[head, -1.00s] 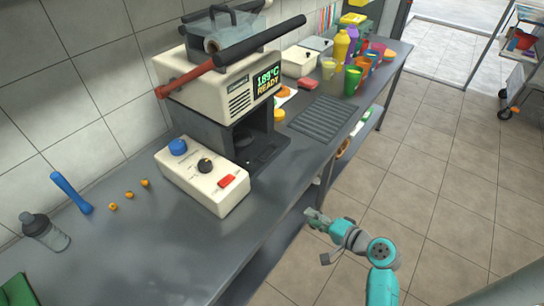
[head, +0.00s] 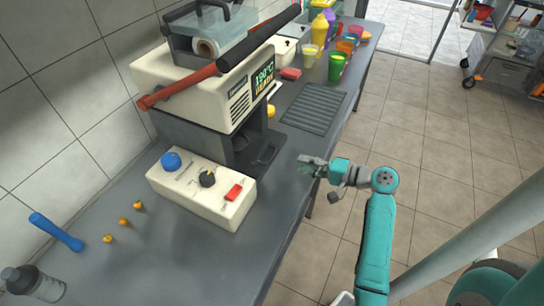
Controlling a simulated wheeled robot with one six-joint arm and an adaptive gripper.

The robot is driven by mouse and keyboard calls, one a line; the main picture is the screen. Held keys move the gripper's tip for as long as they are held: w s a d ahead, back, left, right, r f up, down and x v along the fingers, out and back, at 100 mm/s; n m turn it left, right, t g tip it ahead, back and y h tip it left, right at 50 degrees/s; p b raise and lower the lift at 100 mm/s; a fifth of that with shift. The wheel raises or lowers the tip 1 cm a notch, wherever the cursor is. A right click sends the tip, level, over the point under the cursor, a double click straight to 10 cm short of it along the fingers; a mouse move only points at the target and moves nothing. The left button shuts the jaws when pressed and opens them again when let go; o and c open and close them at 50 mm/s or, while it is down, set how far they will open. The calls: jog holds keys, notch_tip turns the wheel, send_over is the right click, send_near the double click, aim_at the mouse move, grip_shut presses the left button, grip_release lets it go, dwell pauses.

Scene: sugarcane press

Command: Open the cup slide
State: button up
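The cream sealing machine (head: 205,95) stands on the steel counter, with a display that seems to read 190°C. The dark cup slide (head: 262,152) is low at its front, under the head. How far out the slide sits is hard to tell, as its inner part is in shadow. My gripper (head: 306,164) is to the right of the slide, apart from it, near the counter's front edge. Its fingers point left toward the machine. They are too small to tell whether they are open or shut, and I see nothing held in them.
A control box (head: 201,187) with a blue button, a dial and a red switch stands in front of the machine. A long black-and-red lever (head: 222,62) crosses above. A drain grate (head: 314,110) and colored cups (head: 337,66) lie beyond.

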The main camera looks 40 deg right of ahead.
jog(key=x, duration=1)
grip_shut()
